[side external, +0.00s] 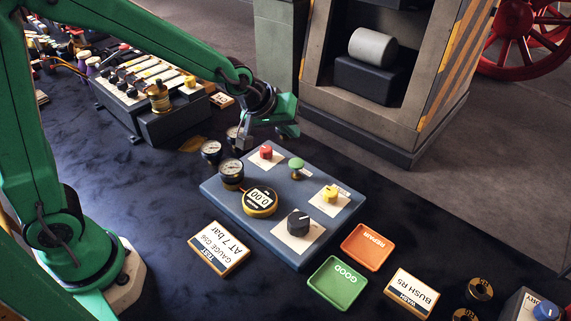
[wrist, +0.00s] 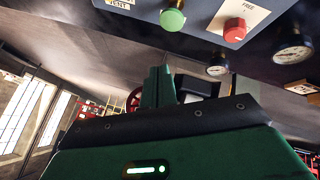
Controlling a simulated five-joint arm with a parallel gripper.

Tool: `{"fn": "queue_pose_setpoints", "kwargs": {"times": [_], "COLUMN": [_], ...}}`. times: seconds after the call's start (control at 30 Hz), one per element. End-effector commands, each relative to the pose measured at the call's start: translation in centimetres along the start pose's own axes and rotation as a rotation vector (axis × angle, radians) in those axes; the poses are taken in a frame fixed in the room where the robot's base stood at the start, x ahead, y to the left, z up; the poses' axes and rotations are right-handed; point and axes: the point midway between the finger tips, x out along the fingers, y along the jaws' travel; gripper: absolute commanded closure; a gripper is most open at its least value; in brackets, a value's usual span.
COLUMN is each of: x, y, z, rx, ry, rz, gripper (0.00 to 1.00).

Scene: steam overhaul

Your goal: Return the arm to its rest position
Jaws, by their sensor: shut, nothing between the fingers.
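My green arm reaches across the dark bench from the left in the side view. My gripper (side external: 268,135) hangs over the back edge of the blue-grey control panel (side external: 228,201), beside the gauges and near the red button (side external: 266,152). It is shut and holds nothing. In the wrist view, my gripper (wrist: 160,85) shows as a green finger pointing up from the green housing, and the panel hangs upside down along the top. The green mushroom knob (wrist: 172,19) and the red button (wrist: 235,30) show there, apart from the gripper.
Dial gauges (side external: 231,172) stand at the panel's left edge. A control block (side external: 150,95) sits at the back left. A tall cabinet (side external: 364,125) stands behind. Open bench lies left of the panel.

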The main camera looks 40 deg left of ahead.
Motion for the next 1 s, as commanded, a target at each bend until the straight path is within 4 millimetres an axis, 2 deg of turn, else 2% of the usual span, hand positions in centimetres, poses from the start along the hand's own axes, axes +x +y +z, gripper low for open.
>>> {"fn": "queue_pose_setpoints", "kwargs": {"times": [0.2, 0.43, 0.77, 1.0], "x": [-4.2, -9.4, -15.9, -19.7], "y": [-1.6, -4.0, -7.7, -10.3], "z": [-0.2, 0.5, 3.1, 5.9], "rx": [0.066, 0.16, 0.295, 0.391], "ry": [-0.001, -0.014, -0.043, -0.071], "rz": [-0.024, -0.059, -0.104, -0.133], "gripper": [1.0, 1.0, 1.0, 1.0]}}
